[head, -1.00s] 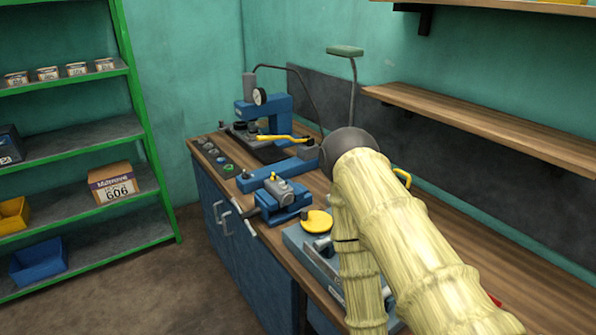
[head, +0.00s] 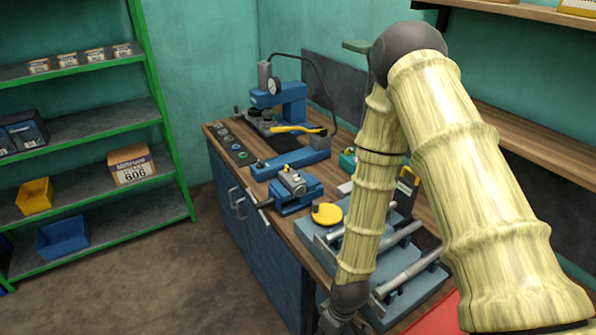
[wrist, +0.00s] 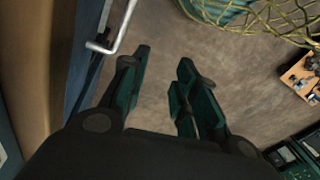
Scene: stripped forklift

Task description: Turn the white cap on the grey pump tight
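A small grey metal part, perhaps the pump (head: 292,182), sits in the jaws of a blue vise (head: 292,202) on the workbench. I cannot make out a white cap on it at this size. My gripper (wrist: 163,80) is open and empty in the wrist view, with its dark green fingers apart above the floor, beside the cabinet front. In the head view my arm hangs down in front of the bench, right of the vise, and the fingers are out of the picture.
The wooden workbench carries a blue press (head: 280,103), a yellow disc (head: 327,214) and a grey fixture with metal rods (head: 400,272). Several small round parts lie in a row at its far left. A cabinet handle (wrist: 117,30) is close to my gripper. A green shelf (head: 165,120) stands left; floor between is clear.

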